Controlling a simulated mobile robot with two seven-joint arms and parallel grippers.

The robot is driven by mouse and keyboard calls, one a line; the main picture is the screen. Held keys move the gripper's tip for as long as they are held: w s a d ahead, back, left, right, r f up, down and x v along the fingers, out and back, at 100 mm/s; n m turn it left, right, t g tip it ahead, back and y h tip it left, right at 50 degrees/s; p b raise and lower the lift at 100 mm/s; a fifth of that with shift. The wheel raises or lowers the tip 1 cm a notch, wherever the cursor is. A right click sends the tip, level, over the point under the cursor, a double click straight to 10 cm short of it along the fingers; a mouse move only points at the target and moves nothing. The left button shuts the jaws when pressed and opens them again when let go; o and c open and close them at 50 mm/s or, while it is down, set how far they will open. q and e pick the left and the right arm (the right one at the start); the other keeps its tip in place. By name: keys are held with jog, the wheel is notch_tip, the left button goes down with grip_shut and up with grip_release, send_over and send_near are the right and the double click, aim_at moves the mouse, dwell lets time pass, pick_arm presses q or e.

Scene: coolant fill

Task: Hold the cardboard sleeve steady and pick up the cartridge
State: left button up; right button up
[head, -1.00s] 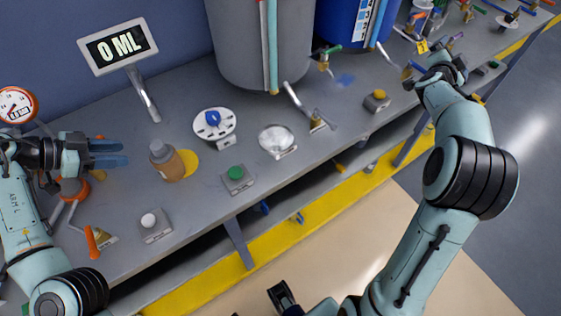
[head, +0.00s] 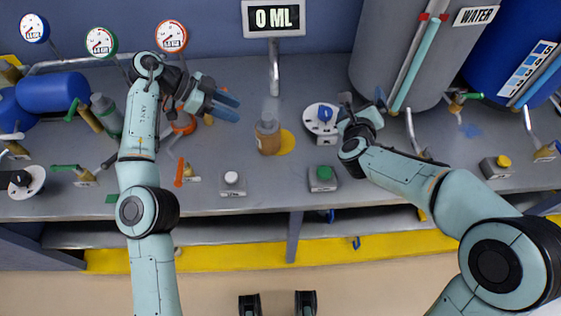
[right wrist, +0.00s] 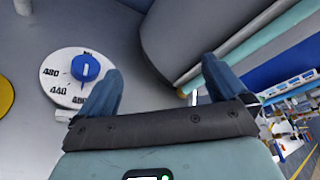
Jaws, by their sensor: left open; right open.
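A brown cardboard sleeve (head: 268,142) stands upright on the grey bench in the head view, beside a yellow disc. A grey cartridge (head: 269,118) sticks up out of its top. My left gripper (head: 237,108) is open and empty, to the left of the sleeve and apart from it, its blue fingers pointing right. My right gripper (head: 362,101) is open, to the right of the sleeve and above the bench by the dial. The right wrist view shows its two blue fingers (right wrist: 161,70) spread with nothing between them. The sleeve and cartridge are not visible in that view.
A white dial with a blue knob (head: 323,114) lies between the sleeve and my right gripper. A green button (head: 323,174) and a white button (head: 231,179) sit near the front edge. A spout post (head: 274,70) stands behind. A grey tank (head: 390,50) stands behind my right gripper.

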jog(key=s+a+m+y, duration=0.1)
jog(key=s+a+y, duration=0.1)
jog(key=a, duration=0.6)
jog(key=s+a+m+y, duration=0.1)
jog(key=s+a+y, duration=0.1)
jog(key=a, duration=0.6)
jog(key=m+y, duration=0.2)
send_near(268, 137)
jog(key=w+a+r, duration=0.2)
jog(key=shift+m+g+h, duration=0.4)
jog(key=shift+m+h, duration=0.3)
jog(key=f, duration=0.3)
jog(key=s+d+f, duration=0.1)
jog(key=shift+f, duration=0.3)
jog(key=shift+w+f, duration=0.2)
jog(key=x, duration=1.3)
jog(key=shift+s, duration=0.1)
jog(key=shift+c, duration=0.3)
jog(key=c, duration=1)
pick_arm(q)
jog(key=shift+o, duration=0.3)
